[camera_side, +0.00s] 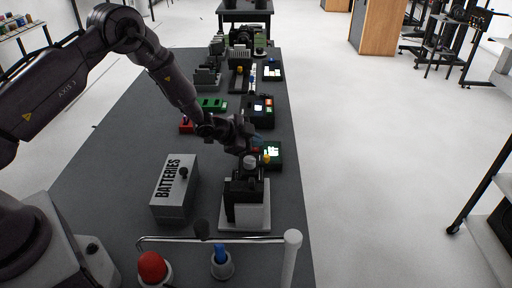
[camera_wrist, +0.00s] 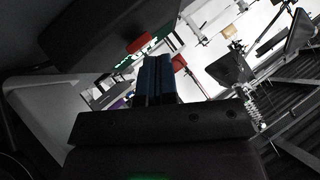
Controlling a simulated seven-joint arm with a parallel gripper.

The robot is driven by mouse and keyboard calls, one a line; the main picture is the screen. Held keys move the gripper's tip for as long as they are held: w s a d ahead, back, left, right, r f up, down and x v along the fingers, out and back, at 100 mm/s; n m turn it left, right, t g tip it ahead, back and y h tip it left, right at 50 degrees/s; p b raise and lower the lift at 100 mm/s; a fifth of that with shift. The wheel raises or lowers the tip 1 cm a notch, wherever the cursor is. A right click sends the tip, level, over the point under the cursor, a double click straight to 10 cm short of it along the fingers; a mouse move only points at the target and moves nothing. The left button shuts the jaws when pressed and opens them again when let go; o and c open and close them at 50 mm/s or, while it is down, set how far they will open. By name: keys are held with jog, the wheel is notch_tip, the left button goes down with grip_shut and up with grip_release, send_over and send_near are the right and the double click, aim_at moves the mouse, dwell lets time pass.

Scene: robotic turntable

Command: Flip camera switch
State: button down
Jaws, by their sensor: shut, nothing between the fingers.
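My gripper (camera_side: 254,146) is at the middle right of the table in the side view, pointing right. In the wrist view its blue fingertips (camera_wrist: 155,78) are together with nothing between them. A black and white device (camera_side: 246,204) stands on a white plate just in front of and below my gripper; a light round knob shows on its top. A green box with a lit display (camera_side: 272,152) is beside the fingertips. I cannot tell which part is the camera switch, nor whether the fingertips touch anything.
A grey box marked BATTERIES (camera_side: 175,188) stands left of the device. A metal rail with a white post (camera_side: 291,258), a red button (camera_side: 152,268) and a blue knob (camera_side: 221,262) are at the front. Several devices (camera_side: 240,75) line the table behind my gripper. The table's left side is bare.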

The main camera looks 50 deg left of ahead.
jog(key=shift+s+a+r, duration=0.1)
jog(key=shift+s+r, duration=0.05)
jog(key=shift+r, duration=0.55)
jog(key=shift+s+a+r, duration=0.15)
jog(key=shift+a+r, duration=0.05)
jog(key=shift+r, duration=1.05)
jog(key=shift+s+a+r, duration=0.1)
jog(key=shift+a+r, duration=0.05)
jog(key=shift+r, duration=1.1)
